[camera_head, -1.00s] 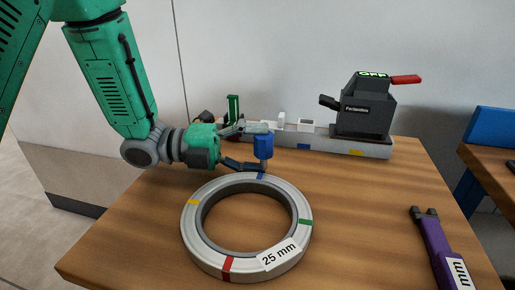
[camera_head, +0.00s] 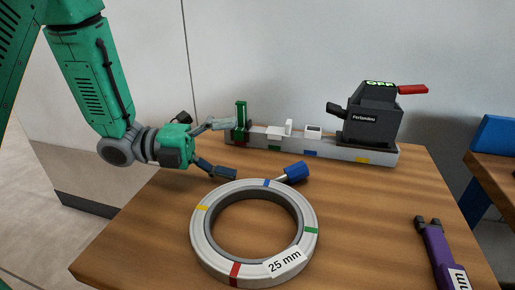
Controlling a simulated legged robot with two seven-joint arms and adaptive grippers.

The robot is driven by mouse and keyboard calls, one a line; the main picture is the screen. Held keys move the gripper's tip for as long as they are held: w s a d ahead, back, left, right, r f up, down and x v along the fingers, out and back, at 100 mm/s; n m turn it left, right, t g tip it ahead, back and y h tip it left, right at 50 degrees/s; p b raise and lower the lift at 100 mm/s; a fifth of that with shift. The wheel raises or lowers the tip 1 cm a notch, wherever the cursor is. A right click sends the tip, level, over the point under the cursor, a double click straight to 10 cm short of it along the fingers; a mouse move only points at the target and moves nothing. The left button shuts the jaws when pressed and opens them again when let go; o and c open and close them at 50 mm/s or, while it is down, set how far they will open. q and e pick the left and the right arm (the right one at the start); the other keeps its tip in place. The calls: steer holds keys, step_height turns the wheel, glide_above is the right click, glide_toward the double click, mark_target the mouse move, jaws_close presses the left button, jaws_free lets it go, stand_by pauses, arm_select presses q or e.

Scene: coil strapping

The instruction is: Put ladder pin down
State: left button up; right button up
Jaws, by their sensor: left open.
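The ladder pin, with a blue head (camera_head: 295,172) and a short pale shank, lies tilted on its side just behind the ring's far rim. I cannot tell if it touches the ring. My left gripper (camera_head: 228,149) is open and empty, its fingers apart, to the left of the pin and clear of it. The coil ring (camera_head: 205,240), labelled 25 mm, lies flat on the table with yellow, blue, green and red marks. My right gripper is not in view.
A grey rail (camera_head: 345,153) with a green upright and white blocks runs along the back of the wooden table (camera_head: 370,225). A dark machine (camera_head: 372,118) with a red lever and OFF display stands on its right end. A purple tool (camera_head: 437,252) lies at right.

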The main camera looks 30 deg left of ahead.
arm_select(q)
steer(key=v, duration=0.5)
steer(key=shift+s+a, duration=0.1)
steer(key=shift+a, duration=0.2)
steer(key=shift+d, duration=0.1)
steer(key=shift+p, duration=0.3)
